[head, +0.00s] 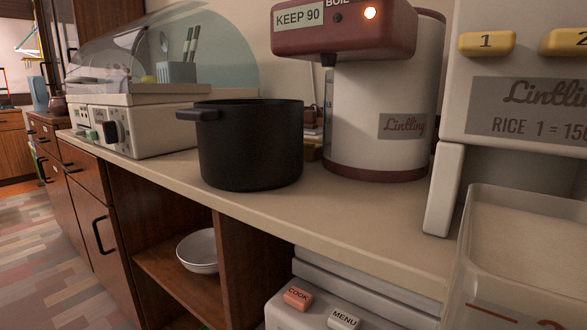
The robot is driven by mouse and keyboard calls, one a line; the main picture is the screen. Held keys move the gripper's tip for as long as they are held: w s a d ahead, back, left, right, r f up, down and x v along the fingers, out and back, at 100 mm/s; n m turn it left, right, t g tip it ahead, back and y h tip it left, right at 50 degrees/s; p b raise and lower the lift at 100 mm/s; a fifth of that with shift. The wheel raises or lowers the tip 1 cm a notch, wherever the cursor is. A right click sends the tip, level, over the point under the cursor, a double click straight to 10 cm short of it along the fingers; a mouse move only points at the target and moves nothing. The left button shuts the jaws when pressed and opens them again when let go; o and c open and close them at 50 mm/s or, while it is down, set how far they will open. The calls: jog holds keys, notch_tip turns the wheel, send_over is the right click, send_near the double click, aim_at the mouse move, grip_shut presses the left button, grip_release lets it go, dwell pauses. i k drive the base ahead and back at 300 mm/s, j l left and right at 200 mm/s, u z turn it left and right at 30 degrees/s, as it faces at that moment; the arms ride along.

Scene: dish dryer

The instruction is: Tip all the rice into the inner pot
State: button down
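A black pot (250,150) with a side handle stands upright on the counter, left of the picture's middle. It looks like the inner pot; its inside is hidden by the rim. A clear box (510,302) with a red mark on its front is close to the camera at the lower right, cut off by the frame edge. A pale mass like rice (525,240) shows through its walls. Whether the box is held or resting cannot be told. My gripper is not in view.
A white rice dispenser (520,85) stands at the right, and a water boiler (370,120) behind the pot. A dish dryer (140,125) is at the left. Below the counter (330,220) are a cooker (320,308) with COOK and MENU buttons and a white bowl (200,250).

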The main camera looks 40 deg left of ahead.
aim_at(245, 146)
jog(key=k+j, duration=0.35)
jog(key=j, duration=0.15)
jog(key=k+j, duration=0.75)
jog(key=j, duration=0.2)
